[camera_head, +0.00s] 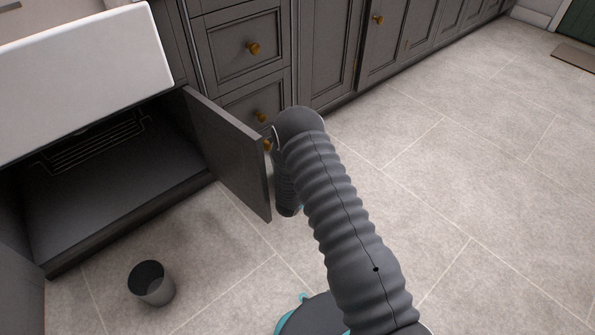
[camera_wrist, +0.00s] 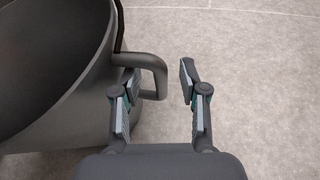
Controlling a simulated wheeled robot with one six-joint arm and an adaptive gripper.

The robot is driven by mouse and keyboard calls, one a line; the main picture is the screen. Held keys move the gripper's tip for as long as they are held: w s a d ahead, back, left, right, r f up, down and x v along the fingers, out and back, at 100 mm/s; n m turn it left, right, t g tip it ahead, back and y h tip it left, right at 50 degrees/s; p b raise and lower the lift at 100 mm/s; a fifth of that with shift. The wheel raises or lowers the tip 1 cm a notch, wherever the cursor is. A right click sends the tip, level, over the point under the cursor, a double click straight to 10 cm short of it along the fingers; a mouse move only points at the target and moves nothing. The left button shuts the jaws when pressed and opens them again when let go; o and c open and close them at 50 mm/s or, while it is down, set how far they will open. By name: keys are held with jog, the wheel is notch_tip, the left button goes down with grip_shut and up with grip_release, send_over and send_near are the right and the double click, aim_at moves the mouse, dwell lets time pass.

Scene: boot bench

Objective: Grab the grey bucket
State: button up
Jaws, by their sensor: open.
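In the wrist view a large dark grey bucket (camera_wrist: 75,105) fills the left side, its open top facing up. A grey loop handle (camera_wrist: 155,75) sticks out from its side. My gripper (camera_wrist: 158,76) is open, with the handle's outer bar between its fingers. The left finger overlaps the handle's loop and the right finger is clear of it on the right. In the head view a small grey bucket (camera_head: 151,284) stands upright on the floor at the lower left, with no handle showing. I cannot tell if it is the same one. My arm hides the gripper there.
An open cabinet door (camera_head: 232,150) stands beside my arm, in front of the open cabinet (camera_head: 120,200) under a white sink (camera_head: 85,75). Dark drawers (camera_head: 240,50) with brass knobs line the back. The tiled floor (camera_head: 480,170) is clear on the right.

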jog(key=shift+w+d+f, duration=0.25)
jog(key=shift+w+d, duration=0.05)
jog(key=shift+w, duration=0.1)
grip_shut()
jog(key=shift+r, duration=0.15)
